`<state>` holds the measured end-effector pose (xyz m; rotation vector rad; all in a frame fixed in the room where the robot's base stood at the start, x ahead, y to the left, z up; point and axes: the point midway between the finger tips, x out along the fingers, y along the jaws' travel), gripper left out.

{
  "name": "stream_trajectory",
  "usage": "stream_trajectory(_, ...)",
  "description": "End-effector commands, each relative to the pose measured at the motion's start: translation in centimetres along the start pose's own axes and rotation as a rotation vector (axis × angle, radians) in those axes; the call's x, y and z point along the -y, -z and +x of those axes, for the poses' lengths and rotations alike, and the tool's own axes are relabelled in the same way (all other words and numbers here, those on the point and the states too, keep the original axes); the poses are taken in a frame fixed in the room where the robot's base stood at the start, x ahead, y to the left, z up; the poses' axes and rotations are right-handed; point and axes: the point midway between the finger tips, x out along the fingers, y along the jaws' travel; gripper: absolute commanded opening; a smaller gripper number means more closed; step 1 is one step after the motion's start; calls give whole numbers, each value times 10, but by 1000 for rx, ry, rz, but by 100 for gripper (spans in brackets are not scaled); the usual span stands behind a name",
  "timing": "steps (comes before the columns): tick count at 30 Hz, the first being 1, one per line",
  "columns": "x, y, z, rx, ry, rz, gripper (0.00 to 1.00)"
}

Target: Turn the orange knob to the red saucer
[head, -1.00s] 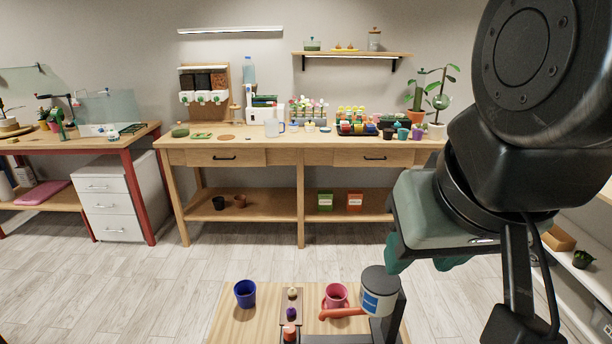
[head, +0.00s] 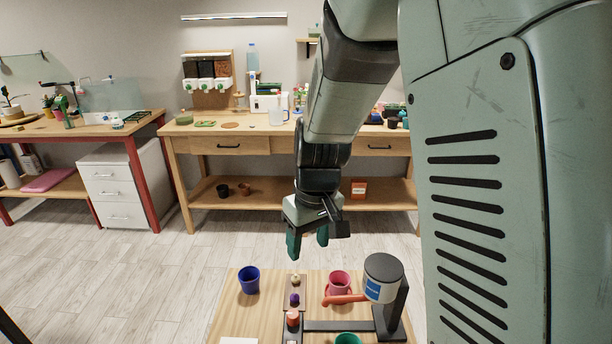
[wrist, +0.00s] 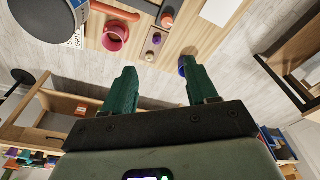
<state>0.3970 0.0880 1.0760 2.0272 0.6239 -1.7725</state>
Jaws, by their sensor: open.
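The orange knob (head: 293,318) sits nearest in a row on a narrow board on the wooden table, beyond it a purple knob (head: 294,299) and a cream one (head: 295,280). In the wrist view the orange knob (wrist: 167,18) is at the top. My gripper (head: 307,243) is open and empty, pointing down above the far edge of the table, apart from the knobs. In the wrist view its green fingers (wrist: 155,75) are spread. The knob's pointing direction is unclear.
A grey-lidded canister (head: 382,278) on a black stand has an orange-red arm (head: 345,299) reaching left near the saucer. A blue pot (head: 249,281) stands left and a green pot (head: 347,339) nearest. My arm hides part of the back bench (head: 240,144).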

Motion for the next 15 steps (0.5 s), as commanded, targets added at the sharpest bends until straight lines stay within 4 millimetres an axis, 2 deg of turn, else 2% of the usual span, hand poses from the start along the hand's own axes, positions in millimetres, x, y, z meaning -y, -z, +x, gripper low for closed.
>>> stream_trajectory(1,5,6,28,36,6,-38,58)
stream_trajectory(6,14,16,95,102,7,-139,58)
stream_trajectory(9,18,17,119,126,6,-176,58)
stream_trajectory(15,20,16,139,139,5,-198,58)
